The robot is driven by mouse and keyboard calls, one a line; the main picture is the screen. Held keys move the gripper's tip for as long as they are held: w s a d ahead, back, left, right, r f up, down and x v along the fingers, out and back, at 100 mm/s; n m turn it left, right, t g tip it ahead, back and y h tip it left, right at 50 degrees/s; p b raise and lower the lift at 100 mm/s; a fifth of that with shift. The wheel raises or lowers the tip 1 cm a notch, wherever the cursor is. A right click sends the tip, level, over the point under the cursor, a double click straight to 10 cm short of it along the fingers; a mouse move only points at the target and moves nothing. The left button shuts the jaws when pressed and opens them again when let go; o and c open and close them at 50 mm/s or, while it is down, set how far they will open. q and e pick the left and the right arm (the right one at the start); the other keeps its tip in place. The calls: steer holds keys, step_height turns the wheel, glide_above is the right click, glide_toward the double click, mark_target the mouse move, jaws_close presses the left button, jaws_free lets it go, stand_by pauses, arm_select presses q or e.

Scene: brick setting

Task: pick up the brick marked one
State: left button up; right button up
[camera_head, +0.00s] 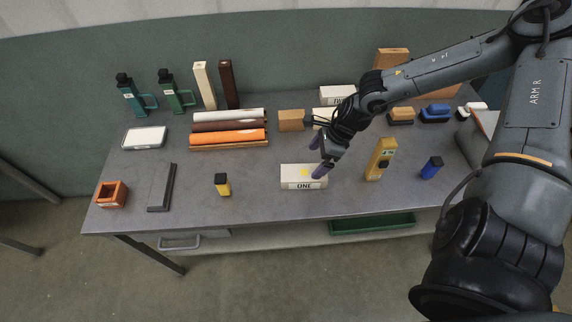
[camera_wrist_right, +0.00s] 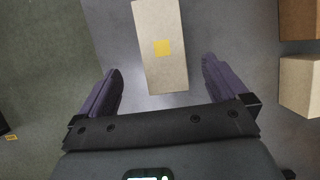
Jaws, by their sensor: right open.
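The brick marked ONE (camera_head: 303,177) is a pale beige block with a yellow square on top, lying near the front edge of the table in the head view. My right gripper (camera_head: 320,158) is open just above and behind the right part of this brick. In the right wrist view, the same brick (camera_wrist_right: 161,60) reaches in between the two fingers of my right gripper (camera_wrist_right: 160,82), with a gap on each side. The fingers do not touch it there. My left gripper is not in view.
On the grey table (camera_head: 255,190), a yellow-black bottle (camera_head: 222,185) stands left of the brick. Coloured rolls (camera_head: 229,137) lie behind left, and an orange brick (camera_head: 291,120) lies behind.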

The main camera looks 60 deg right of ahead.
mark_target(305, 172)
steer(key=f, duration=0.1)
steer(key=f+b, duration=0.1)
steer(key=f, duration=0.2)
steer(key=shift+w+a+f, duration=0.15)
steer(key=shift+a+f, duration=0.05)
steer(key=shift+a, duration=0.2)
steer(key=shift+w+a+f+b, duration=0.1)
steer(key=shift+w+f+b, duration=0.2)
steer(key=shift+f, duration=0.2)
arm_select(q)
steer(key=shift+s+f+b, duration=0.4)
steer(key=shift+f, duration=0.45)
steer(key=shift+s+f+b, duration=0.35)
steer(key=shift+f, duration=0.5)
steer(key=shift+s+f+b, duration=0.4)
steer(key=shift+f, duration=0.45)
arm_select(e)
steer(key=shift+w+x, duration=0.15)
steer(key=shift+x, duration=1.05)
steer(key=shift+w+x, duration=0.1)
steer(key=shift+x, duration=1.15)
steer(key=shift+r, duration=0.1)
steer(key=c, duration=1.3)
steer(key=shift+r, duration=0.1)
